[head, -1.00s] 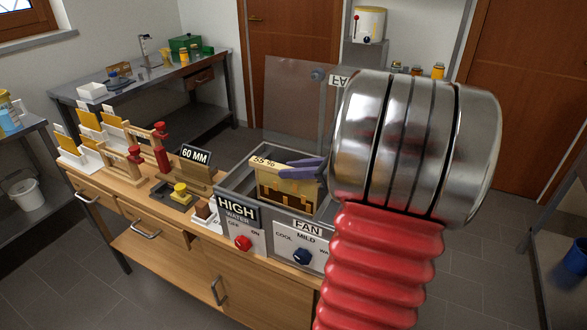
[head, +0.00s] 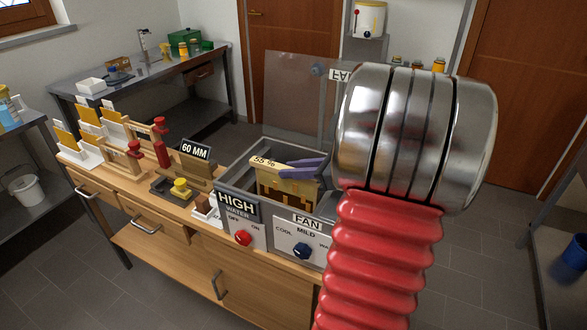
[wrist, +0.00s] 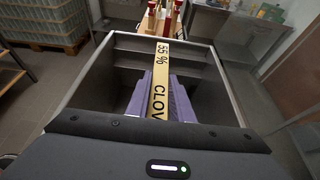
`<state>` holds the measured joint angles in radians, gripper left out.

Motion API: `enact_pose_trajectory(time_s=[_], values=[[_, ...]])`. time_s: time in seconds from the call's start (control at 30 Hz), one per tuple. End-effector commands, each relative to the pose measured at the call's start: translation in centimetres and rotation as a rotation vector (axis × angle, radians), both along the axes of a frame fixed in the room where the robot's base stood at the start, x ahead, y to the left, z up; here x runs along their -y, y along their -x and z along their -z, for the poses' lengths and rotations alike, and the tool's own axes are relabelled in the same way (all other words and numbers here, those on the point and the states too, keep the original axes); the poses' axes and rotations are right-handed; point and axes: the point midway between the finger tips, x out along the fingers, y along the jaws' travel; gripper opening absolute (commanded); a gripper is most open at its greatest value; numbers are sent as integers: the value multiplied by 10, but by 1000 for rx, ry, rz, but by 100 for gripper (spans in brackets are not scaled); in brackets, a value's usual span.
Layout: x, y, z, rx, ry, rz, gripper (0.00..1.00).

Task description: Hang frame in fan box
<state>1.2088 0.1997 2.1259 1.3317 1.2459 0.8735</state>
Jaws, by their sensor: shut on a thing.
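My gripper (head: 303,165) has purple fingers shut on the top bar of a frame (head: 278,172). The frame has a pale yellow top bar marked "55 %" and a dark brown and yellow face below it. In the wrist view the top bar (wrist: 159,82) runs lengthwise between the two fingers, reading "55 % CLOV", the rest hidden. The frame is upright over the opening of the grey fan box (head: 237,181), its lower part seemingly inside. Whether its bar touches the rim I cannot tell. The box's clear lid (head: 298,95) stands open behind.
A fan dial (head: 302,251) and a red water knob (head: 243,238) are on the box's front. To the left stand a "60 MM" block (head: 196,172), red-topped clamps (head: 162,145) and racked yellow cards (head: 88,115). My arm hides the box's right side.

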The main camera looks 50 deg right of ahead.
Motion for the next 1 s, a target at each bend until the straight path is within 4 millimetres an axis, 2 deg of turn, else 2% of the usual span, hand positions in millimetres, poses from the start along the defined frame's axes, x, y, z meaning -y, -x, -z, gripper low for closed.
enact_pose_trajectory(time_s=[0.53, 0.57, 0.87, 1.0], values=[[0, 0, 9, 1, 0, 0, 0], [0, 0, 9, 1, 0, 0, 21], [0, 0, 9, 0, -1, 0, 42], [0, 0, 10, 0, -1, 0, 42]])
